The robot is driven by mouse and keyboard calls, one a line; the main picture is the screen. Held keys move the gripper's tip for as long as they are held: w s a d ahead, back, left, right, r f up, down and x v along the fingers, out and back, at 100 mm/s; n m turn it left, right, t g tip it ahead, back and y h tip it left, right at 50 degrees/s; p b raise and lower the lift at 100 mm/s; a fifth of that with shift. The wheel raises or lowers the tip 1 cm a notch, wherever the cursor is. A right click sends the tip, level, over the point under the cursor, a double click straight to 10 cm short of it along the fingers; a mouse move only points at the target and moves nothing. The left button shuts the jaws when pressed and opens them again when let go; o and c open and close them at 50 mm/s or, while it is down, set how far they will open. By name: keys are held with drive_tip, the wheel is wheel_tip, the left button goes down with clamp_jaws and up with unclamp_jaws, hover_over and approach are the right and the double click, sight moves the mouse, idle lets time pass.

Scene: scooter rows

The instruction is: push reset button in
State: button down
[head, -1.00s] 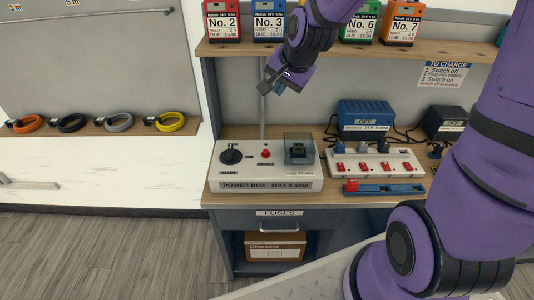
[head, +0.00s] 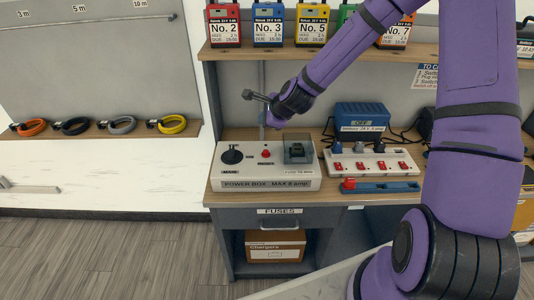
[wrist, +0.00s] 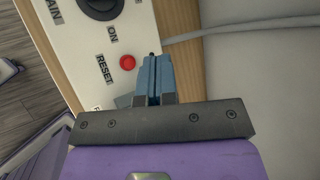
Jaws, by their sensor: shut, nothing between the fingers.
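The red reset button (head: 266,153) stands on top of the cream power box (head: 240,184), between the black main knob (head: 232,154) and a clear-covered fuse (head: 298,149). In the wrist view the button (wrist: 127,62) lies just left of my fingertips, beside the word RESET. My gripper (head: 263,118) points downward above the back part of the box, apart from the button. In the wrist view its blue fingers (wrist: 153,72) are shut together with nothing between them. I cannot tell the exact height of the tips above the box.
A white switch strip (head: 372,163) with red switches and a blue charger (head: 361,117) stand right of the box. A shelf (head: 330,50) with battery packs hangs above. A grey cable (wrist: 250,25) runs behind the box.

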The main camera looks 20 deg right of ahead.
sight(265, 152)
drive_tip(key=shift+w+d+f+m, duration=0.15)
drive_tip(key=shift+w+f+m, duration=0.15)
drive_tip(key=shift+f+m, duration=0.45)
drive_tip(key=shift+r, duration=0.1)
drive_tip(key=shift+f, duration=4.35)
drive_tip(key=shift+f, duration=0.1)
drive_tip(key=shift+f, duration=0.3)
